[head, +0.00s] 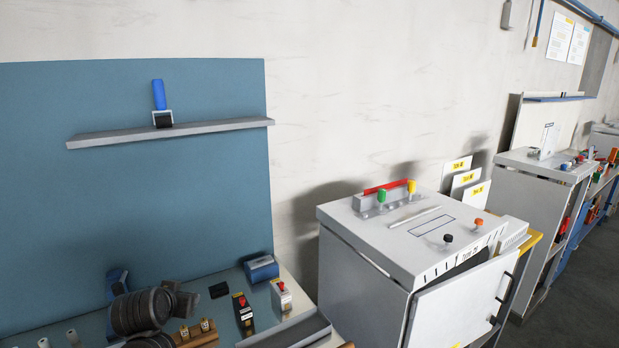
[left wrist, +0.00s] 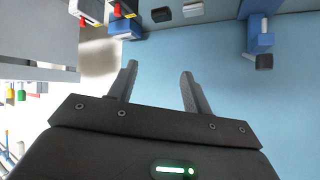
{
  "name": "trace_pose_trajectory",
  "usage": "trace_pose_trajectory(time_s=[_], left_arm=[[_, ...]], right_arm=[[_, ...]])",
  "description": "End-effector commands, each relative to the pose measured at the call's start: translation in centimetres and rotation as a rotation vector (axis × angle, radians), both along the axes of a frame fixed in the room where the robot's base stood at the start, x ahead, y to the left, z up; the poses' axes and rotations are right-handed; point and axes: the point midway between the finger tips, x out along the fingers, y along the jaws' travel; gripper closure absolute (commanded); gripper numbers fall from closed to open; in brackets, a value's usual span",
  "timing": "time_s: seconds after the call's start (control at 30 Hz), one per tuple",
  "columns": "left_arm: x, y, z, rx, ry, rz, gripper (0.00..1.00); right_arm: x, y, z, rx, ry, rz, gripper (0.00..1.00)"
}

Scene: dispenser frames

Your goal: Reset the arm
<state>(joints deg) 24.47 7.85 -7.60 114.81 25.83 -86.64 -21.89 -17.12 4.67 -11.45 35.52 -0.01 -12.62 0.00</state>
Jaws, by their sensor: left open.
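My left gripper (left wrist: 157,78) fills the lower part of the left wrist view. Its two dark grey fingers stand apart, and nothing is between them. Behind the fingers is the plain blue surface (left wrist: 145,100). The fingertips do not appear to touch anything. My right gripper does not show in either view.
A grey cabinet (head: 352,272) stands to the right. Bare wall (head: 370,80) lies above it.

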Motion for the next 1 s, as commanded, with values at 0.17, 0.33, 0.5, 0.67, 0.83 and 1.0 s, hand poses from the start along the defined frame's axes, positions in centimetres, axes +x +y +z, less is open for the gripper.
trace_pose_trajectory(time_s=[0.17,0.33,0.5,0.67,0.83,1.0], left_arm=[[-10.6,-2.2,-10.9,-0.013,0.196,-0.045,0.5],[-20.6,-3.8,-16.8,-0.028,0.352,-0.074,0.5],[-27.5,-4.8,-19.2,-0.038,0.452,-0.09,0.5],[-32.6,-5.4,-20.3,-0.045,0.526,-0.099,0.5],[-37.3,-5.9,-20.7,-0.054,0.596,-0.105,0.5],[-37.3,-6.1,-25.2,-0.054,0.622,-0.108,0.5]], right_arm=[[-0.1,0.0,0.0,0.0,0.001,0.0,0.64],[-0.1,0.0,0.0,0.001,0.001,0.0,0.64],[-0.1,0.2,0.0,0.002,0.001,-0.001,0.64],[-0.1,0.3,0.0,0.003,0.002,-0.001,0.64],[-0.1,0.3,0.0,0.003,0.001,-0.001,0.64],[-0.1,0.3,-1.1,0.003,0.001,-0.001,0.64]])
